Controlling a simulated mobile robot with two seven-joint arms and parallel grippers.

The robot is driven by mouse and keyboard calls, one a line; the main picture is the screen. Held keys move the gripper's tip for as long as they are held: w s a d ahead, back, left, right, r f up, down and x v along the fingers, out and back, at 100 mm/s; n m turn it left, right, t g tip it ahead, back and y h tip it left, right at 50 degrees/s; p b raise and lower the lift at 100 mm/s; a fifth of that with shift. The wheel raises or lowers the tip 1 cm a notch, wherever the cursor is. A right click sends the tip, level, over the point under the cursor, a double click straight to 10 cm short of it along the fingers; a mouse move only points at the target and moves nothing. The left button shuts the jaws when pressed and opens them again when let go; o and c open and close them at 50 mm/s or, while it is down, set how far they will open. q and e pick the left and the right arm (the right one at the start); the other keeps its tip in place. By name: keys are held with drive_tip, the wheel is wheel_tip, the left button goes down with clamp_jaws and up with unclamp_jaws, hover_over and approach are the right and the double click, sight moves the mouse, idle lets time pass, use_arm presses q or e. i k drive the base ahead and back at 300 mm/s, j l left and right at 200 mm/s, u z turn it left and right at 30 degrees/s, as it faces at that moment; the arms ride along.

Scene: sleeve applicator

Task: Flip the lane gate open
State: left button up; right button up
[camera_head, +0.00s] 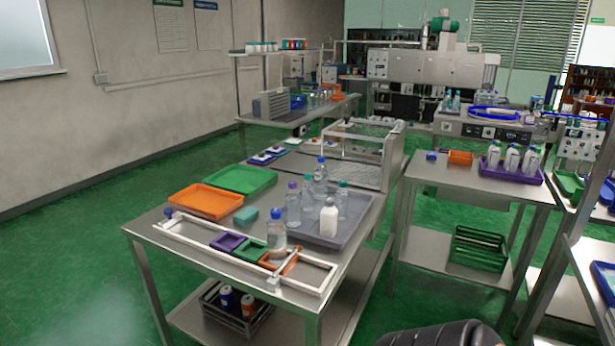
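A low white rail frame (205,258) lies along the front of the near steel table. A blue knob (168,212) stands at its left end. An orange piece (284,266) crosses the frame right of its middle; it may be the lane gate, but I cannot tell for sure, nor whether it is open. A clear bottle with a blue cap (277,232) stands upright beside the orange piece and hides part of it. Neither of my grippers is in view.
The near table also holds an orange tray (205,201), a green tray (240,179), a teal block (245,215) and a grey tray (345,232) with several upright bottles. A second table (470,180) stands right.

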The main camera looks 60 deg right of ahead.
sight(297, 248)
drive_tip(key=l+z, duration=0.1)
drive_tip(key=l, duration=1.25)
drive_tip(key=l+z, duration=0.15)
drive_tip(key=l, duration=0.55)
drive_tip(key=i+l, duration=0.1)
drive_tip(key=l, duration=0.6)
drive_tip(key=i+l+z, duration=0.15)
drive_tip(key=l, duration=0.5)
drive_tip(key=l+z, duration=0.1)
drive_tip(key=l, duration=0.6)
